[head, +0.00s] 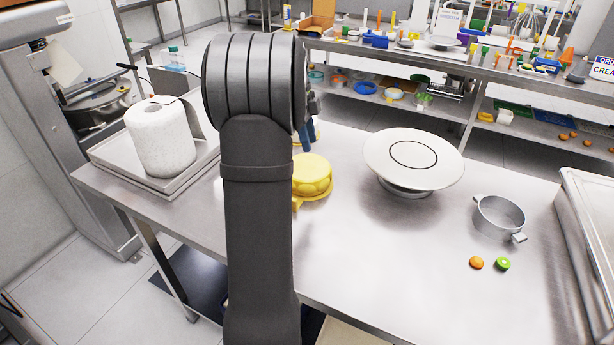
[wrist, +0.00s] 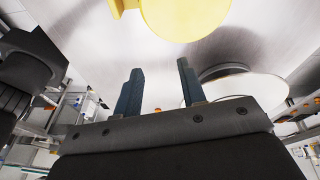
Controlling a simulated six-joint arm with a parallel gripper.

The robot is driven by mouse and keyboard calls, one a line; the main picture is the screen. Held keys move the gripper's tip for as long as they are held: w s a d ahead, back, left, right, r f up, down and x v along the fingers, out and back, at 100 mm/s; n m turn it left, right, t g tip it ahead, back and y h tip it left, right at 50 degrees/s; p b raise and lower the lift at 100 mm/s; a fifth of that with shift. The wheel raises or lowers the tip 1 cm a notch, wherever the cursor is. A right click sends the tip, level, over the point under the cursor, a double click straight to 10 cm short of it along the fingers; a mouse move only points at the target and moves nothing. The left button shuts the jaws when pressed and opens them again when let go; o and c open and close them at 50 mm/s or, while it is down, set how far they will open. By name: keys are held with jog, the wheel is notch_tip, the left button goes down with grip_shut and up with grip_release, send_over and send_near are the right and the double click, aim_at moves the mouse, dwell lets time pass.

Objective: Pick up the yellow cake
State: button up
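The yellow cake (head: 312,177) sits on the steel table, left of the white round stand. My arm hides its left part in the head view. In the wrist view the yellow cake (wrist: 186,14) is at the top edge, partly cut off, with a small yellow tab at its left. My gripper (wrist: 158,82) has its two dark fingers well apart with nothing between them. The cake lies beyond the fingertips, apart from them. In the head view the gripper is mostly hidden behind my arm; a blue finger shows just behind the cake.
A white round turntable (head: 414,158) stands right of the cake. A metal pan (head: 499,217), an orange macaron (head: 476,263) and a green one (head: 503,264) are further right. A paper towel roll (head: 160,138) stands on a tray (head: 190,180) at left. The table's front middle is clear.

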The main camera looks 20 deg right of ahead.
jog(key=s+a+m+h, duration=0.1)
jog(key=a+m+h, duration=0.1)
jog(key=a, duration=1)
jog(key=shift+g, duration=0.3)
jog(key=x, duration=1)
jog(key=shift+s+d+f, duration=0.1)
jog(key=shift+f, duration=0.05)
jog(key=shift+y, duration=0.3)
jog(key=shift+w+x, duration=0.15)
jog(key=shift+x, duration=1.4)
jog(key=shift+w+x, duration=0.1)
jog(key=shift+x, duration=1.5)
grip_shut()
